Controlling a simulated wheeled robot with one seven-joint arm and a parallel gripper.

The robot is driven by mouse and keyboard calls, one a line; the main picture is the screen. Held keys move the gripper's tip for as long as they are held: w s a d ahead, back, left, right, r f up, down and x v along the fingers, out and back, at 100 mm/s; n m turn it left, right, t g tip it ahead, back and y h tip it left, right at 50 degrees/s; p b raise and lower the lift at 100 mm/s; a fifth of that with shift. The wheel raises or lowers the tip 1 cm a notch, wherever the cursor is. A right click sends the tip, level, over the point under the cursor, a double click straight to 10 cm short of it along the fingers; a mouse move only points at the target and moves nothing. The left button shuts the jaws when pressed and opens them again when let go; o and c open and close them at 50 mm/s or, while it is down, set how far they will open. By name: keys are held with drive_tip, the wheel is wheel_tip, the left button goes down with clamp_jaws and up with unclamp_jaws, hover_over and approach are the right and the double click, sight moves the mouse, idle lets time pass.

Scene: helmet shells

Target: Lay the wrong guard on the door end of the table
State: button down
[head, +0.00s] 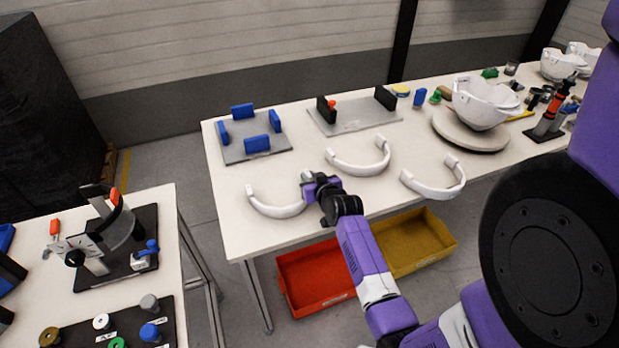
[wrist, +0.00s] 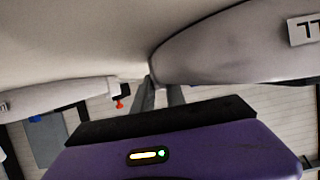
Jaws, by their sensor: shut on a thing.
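Three white curved guards are over the long table (head: 235,235): a left guard (head: 275,209), a middle guard (head: 358,169) and a right guard (head: 434,190). My gripper (head: 307,187) is at the right end of the left guard and shut on it. In the wrist view the held guard (wrist: 235,45) is large and close, its tip between my fingers (wrist: 158,92). It bears a label (wrist: 304,29) with dark characters, partly cut off. Another guard (wrist: 60,97) shows at the left. I cannot tell which guard is wrong, or whether the held one touches the table.
A blue-blocked fixture (head: 285,140) and a black-posted fixture (head: 350,119) stand behind. A white shell (head: 485,100) sits on a round stand (head: 452,133) at the right. Red (head: 315,280) and yellow (head: 418,245) bins lie below. The table's left front corner is clear.

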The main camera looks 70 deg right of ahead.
drive_tip(key=c, duration=1.4)
unclamp_jaws()
drive_tip(key=shift+o, duration=0.2)
